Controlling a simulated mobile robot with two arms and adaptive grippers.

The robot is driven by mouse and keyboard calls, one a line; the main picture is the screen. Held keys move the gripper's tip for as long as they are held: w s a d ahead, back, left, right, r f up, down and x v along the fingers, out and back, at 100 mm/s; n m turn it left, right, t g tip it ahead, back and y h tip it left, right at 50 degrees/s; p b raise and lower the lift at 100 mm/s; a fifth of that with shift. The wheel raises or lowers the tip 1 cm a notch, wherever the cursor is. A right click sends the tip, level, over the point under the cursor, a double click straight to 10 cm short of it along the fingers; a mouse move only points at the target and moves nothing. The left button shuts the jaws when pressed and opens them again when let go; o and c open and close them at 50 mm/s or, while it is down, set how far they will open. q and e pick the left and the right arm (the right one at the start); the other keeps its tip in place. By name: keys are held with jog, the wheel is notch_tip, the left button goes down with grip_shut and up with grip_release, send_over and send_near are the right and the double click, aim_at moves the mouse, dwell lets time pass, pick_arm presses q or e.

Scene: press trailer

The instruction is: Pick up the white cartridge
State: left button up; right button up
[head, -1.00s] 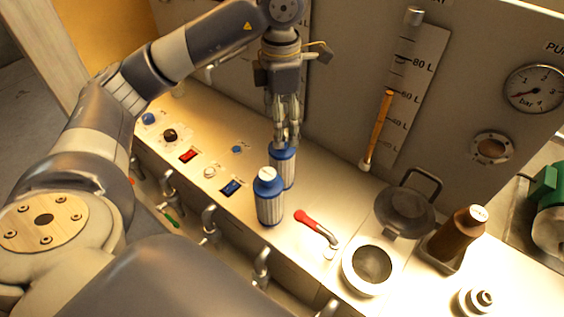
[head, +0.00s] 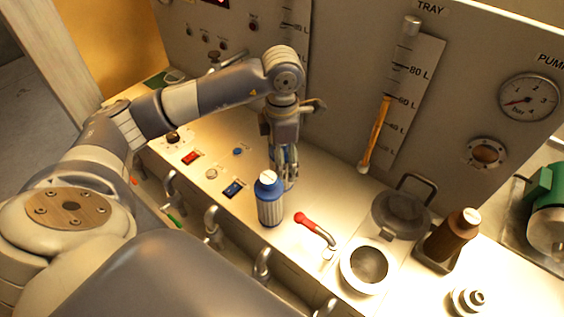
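My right gripper is not in view.
A red-handled lever (head: 315,229), an open round port (head: 364,266) with a raised dark lid (head: 400,215), and a brown bottle (head: 452,237) are to the right. Switches and buttons lie left. The gauge panel (head: 340,120) rises close behind the gripper.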

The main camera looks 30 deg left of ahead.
pick_arm(q)
jog(key=c, duration=1.3)
jog(key=shift+c, duration=0.2)
jog(key=shift+r, duration=0.1)
